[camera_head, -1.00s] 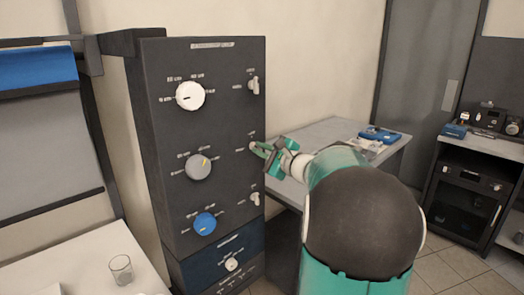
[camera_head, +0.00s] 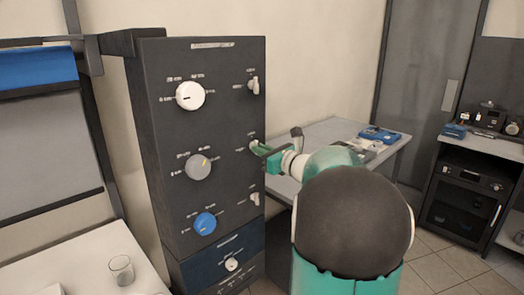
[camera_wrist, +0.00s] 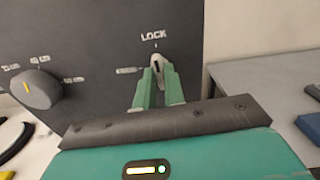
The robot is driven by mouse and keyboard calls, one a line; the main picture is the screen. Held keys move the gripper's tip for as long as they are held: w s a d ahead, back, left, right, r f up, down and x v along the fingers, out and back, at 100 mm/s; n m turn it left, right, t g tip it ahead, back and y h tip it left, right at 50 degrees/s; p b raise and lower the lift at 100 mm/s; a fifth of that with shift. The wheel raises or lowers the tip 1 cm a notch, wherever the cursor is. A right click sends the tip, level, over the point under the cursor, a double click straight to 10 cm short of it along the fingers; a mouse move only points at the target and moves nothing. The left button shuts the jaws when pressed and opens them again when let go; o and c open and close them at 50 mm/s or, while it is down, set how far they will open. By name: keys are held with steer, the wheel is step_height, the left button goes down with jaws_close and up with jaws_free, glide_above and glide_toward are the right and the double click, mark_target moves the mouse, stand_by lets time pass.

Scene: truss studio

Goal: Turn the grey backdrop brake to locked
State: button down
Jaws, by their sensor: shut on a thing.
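The grey backdrop brake is a small pale lever (camera_wrist: 157,64) beside the grey dial, in the middle row of the dark panel (camera_wrist: 95,45). In the wrist view it points nearly straight up at the tick under the word LOCK. My gripper (camera_wrist: 159,80) is shut on the lever, with one green finger on each side. The fingers hide its lower part. In the head view my gripper (camera_head: 258,149) reaches the panel's right edge from the right, and the brake is mostly hidden there.
The grey dial (camera_head: 198,167), white dial (camera_head: 190,96) and blue dial (camera_head: 204,223) are on the panel's left. Other small levers sit above (camera_head: 254,85) and below (camera_head: 255,199) the brake. A grey table (camera_head: 325,133) stands to the right. A glass (camera_head: 121,269) stands at lower left.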

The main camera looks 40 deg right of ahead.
steer(key=shift+m, duration=0.4)
steer(key=c, duration=1.5)
jaws_free()
steer(key=shift+s, duration=0.1)
steer(key=s, duration=1.3)
steer(key=shift+s+d, duration=0.2)
steer(key=shift+s, duration=0.15)
steer(key=shift+a, duration=0.1)
